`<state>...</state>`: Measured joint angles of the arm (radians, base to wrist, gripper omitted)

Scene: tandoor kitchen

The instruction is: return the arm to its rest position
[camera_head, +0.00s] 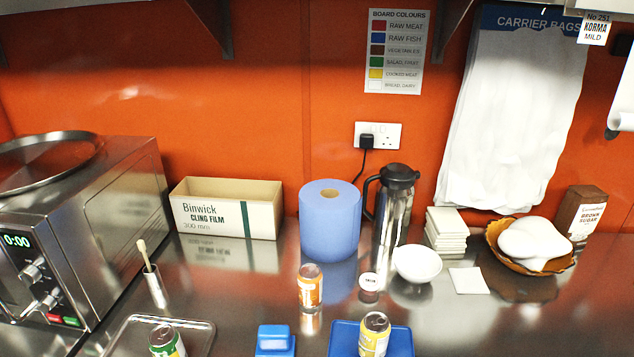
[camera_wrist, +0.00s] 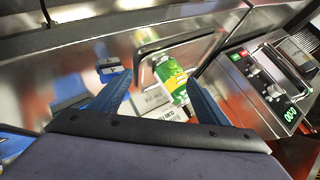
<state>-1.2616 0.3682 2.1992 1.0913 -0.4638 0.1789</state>
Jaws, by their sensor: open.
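My gripper (camera_wrist: 158,78) shows in the wrist view with its two blue fingers spread apart and nothing held between them. Beyond the fingers, a green and yellow can (camera_wrist: 172,78) is on a metal tray (camera_wrist: 215,40); I cannot tell the exact gap between them. In the head view the same green can (camera_head: 165,343) is at the bottom edge on the metal tray (camera_head: 203,338), partly cut off. My gripper does not show in the head view.
A microwave (camera_head: 110,215) stands left. A blue block (camera_head: 274,341), a blue tray (camera_head: 343,338) with a yellow can (camera_head: 375,336), and an orange can (camera_head: 310,287) are near the front. A blue roll (camera_head: 330,225), flask (camera_head: 391,230) and white bowl (camera_head: 417,263) stand behind.

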